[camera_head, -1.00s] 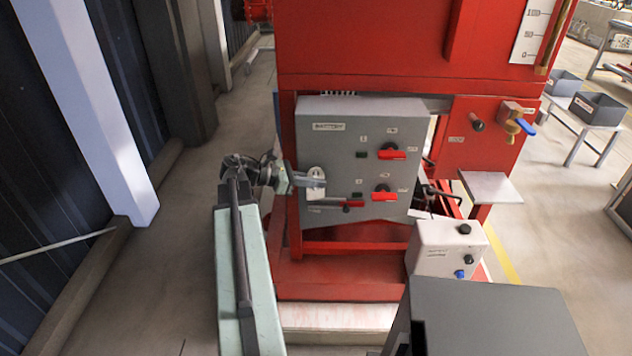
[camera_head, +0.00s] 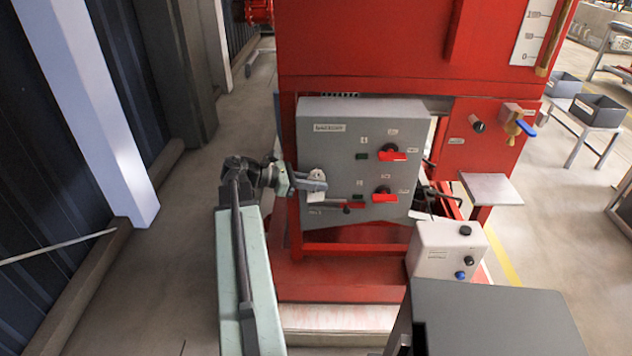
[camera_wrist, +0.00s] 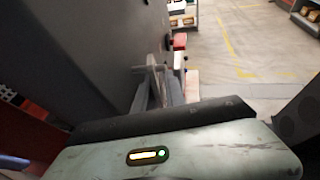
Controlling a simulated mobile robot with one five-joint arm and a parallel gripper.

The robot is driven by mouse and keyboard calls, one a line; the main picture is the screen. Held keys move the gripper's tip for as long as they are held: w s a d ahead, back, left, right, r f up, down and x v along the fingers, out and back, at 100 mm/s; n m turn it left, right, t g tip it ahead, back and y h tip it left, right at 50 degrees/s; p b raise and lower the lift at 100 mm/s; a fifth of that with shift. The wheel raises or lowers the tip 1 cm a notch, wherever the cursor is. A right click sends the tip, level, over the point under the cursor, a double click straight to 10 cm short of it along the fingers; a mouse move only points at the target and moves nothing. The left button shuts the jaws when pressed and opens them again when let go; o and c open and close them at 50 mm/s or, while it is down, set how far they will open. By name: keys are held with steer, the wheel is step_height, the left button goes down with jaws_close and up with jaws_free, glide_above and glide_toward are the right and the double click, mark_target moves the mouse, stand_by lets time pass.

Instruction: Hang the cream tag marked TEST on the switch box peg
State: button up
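The grey switch box (camera_head: 345,130) stands on the red frame, with a label at its upper left and red handles on its right half. My gripper (camera_head: 318,184) is at the left part of its front face. A small pale tag (camera_head: 316,174) shows at the fingertips, partly covered by them. Its lettering is not legible, and I cannot tell whether it is held or hangs on a peg. No peg can be made out. In the wrist view my gripper (camera_wrist: 160,85) is beside the dark box face (camera_wrist: 95,65); its finger gap is unclear.
A red handle (camera_head: 392,156) and a lower one (camera_head: 384,197) stick out from the box. A white control box (camera_head: 445,250) stands at lower right. The floor to the left is open.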

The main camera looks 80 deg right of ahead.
steer(key=p+v, duration=0.2)
steer(key=v, duration=0.5)
steer(key=shift+w+a, duration=0.2)
steer(key=shift+w, duration=0.15)
steer(key=shift+r+p, duration=0.15)
steer(key=shift+p, duration=0.15)
